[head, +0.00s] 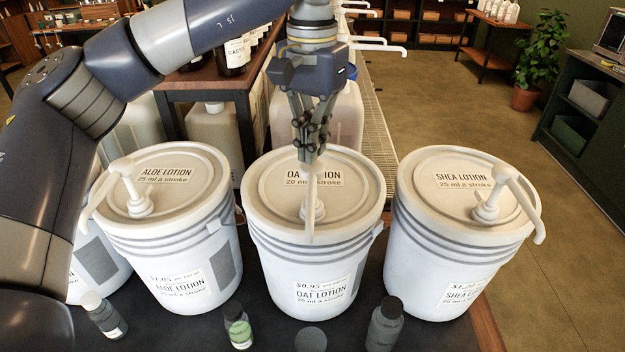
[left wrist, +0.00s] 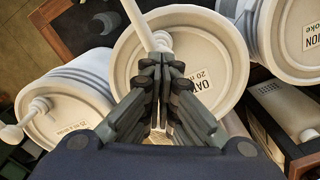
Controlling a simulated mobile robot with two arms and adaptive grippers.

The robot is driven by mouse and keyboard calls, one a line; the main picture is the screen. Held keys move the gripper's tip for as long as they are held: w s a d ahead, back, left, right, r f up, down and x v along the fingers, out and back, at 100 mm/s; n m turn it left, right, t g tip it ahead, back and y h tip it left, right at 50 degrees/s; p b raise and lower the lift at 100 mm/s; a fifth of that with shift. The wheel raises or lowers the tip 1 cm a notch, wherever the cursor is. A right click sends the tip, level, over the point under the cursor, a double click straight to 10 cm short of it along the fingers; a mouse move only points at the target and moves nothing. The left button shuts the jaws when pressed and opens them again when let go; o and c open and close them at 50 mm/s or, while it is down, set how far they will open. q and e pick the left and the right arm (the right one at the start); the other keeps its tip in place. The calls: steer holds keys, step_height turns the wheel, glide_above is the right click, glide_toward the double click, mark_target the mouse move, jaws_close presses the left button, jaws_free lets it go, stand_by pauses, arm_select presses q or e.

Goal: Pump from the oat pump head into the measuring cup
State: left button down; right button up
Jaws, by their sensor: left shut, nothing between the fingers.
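The oat lotion bucket (head: 310,255) stands in the middle, white, with a label reading 20 ml a stroke. Its white pump (head: 310,208) rises from the lid, with the spout pointing toward me; the spout also shows in the left wrist view (left wrist: 136,22). My left gripper (head: 309,158) points down over the pump head, shut and empty. Its fingertips (left wrist: 163,62) hide part of the pump, so I cannot tell whether they touch it. I cannot make out a measuring cup. My right gripper is not in view.
The aloe bucket (head: 175,255) stands to the left and the shea bucket (head: 450,265) to the right, each with a pump. Small bottles, one green (head: 238,328) and one dark (head: 385,325), stand in front on the dark table. A wooden shelf with jugs is behind.

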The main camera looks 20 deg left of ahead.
mark_target(312, 166)
arm_select(q)
steer(key=shift+f, duration=0.1)
steer(key=shift+f+b, duration=0.65)
steer(key=shift+f, duration=0.4)
steer(key=shift+r, duration=0.1)
steer(key=shift+f+b, duration=1.1)
steer(key=shift+f, duration=0.95)
steer(key=shift+r+p, duration=2.25)
steer(key=shift+r, duration=0.5)
